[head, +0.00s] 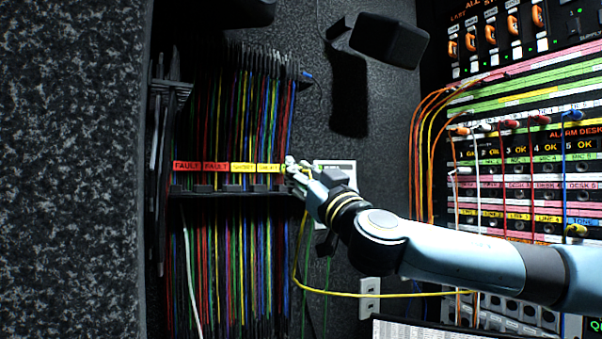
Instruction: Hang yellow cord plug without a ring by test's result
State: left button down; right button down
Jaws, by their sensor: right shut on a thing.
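My right gripper (293,167) is shut at the right end of the labelled cord rack, with its fingertips by the last yellow label. A yellow cord (375,295) hangs below the gripper, loops down and runs right under my arm. The plug end is hidden in the fingers. The rack (228,191) has red FAULT labels (187,166) at its left and yellow labels (242,168) at its right; the yellow lettering is too small to read. Many coloured cords hang in the rack. I see no ring on the yellow cord. My left gripper is not in view.
A patch panel (520,165) at the right carries orange, white, red and blue plugs, and an ALARM DESK strip with OK readouts. A pale plate (340,170) is on the wall behind the gripper. A black lamp-like box (390,42) is above. A dark speckled wall (70,170) fills the left.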

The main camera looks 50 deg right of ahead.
jog(key=shift+w+d+f+b, duration=0.15)
jog(key=shift+w+d+b, duration=0.05)
jog(key=shift+w+b, duration=0.3)
jog(key=shift+w+d+f+b, duration=0.1)
jog(key=shift+w+d+b, duration=0.05)
jog(key=shift+w+b, duration=0.25)
jog(key=shift+w+d+b, duration=0.2)
jog(key=shift+w+b, duration=0.05)
jog(key=shift+w, duration=0.4)
jog(key=shift+w+d+b, duration=0.15)
jog(key=shift+w+b, duration=0.1)
jog(key=shift+w, duration=0.35)
jog(key=shift+w+d, duration=0.2)
jog(key=shift+w, duration=0.4)
jog(key=shift+w+d, duration=0.2)
jog(key=shift+w, duration=0.4)
jog(key=shift+w+f+b, duration=0.15)
jog(key=shift+f+b, duration=0.45)
jog(key=shift+b, duration=0.45)
jog(key=shift+w+b, duration=0.1)
jog(key=shift+b, duration=0.2)
jog(key=shift+c, duration=0.4)
grip_release()
